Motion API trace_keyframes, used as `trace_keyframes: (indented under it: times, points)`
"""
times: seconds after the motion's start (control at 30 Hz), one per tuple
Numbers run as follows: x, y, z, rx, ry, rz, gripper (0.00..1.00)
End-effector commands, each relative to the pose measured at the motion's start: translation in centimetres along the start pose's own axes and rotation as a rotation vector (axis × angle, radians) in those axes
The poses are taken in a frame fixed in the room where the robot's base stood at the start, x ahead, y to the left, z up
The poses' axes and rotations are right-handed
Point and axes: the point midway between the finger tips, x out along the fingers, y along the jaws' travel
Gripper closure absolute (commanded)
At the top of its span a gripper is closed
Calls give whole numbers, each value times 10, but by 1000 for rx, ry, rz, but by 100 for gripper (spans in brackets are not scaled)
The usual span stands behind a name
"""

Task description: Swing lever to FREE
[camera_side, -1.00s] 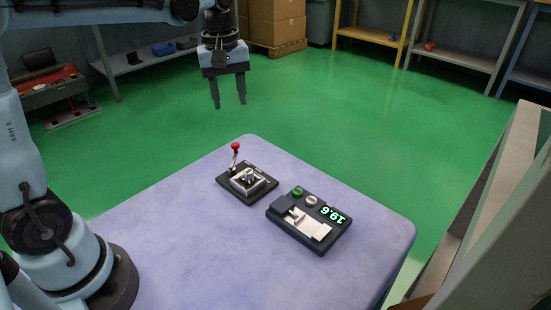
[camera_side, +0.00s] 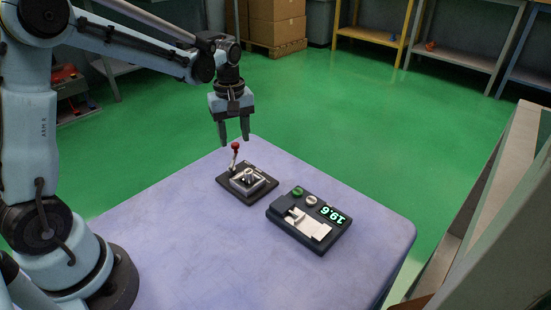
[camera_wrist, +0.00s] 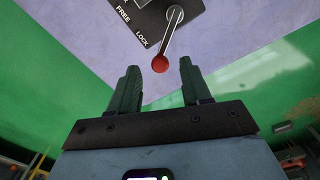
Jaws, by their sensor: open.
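The lever unit is a dark plate (camera_side: 232,194) with a metal block on the table. Its lever ends in a red knob (camera_side: 236,146), which also shows in the wrist view (camera_wrist: 160,64). There the white labels FREE (camera_wrist: 124,16) and LOCK (camera_wrist: 142,39) show on the plate, and the lever lies closer to LOCK. My gripper (camera_side: 234,141) is open and points down close to the knob. In the wrist view the knob appears between the fingertips; I cannot tell if they are level with it. Nothing is held.
A dark device (camera_side: 318,239) with a green button, a pale button and a lit display stands right of the lever unit. The table (camera_side: 190,240) is clear at its front. Shelving (camera_side: 490,220) stands close at the right.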

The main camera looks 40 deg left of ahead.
Motion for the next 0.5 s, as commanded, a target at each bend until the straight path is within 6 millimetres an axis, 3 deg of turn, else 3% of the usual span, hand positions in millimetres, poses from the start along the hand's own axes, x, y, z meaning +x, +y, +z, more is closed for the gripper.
trace_keyframes:
  times: [0.2,0.5]
  points:
    - [14,0,0,0,0,0,52]
    - [15,0,0,0,0,0,54]
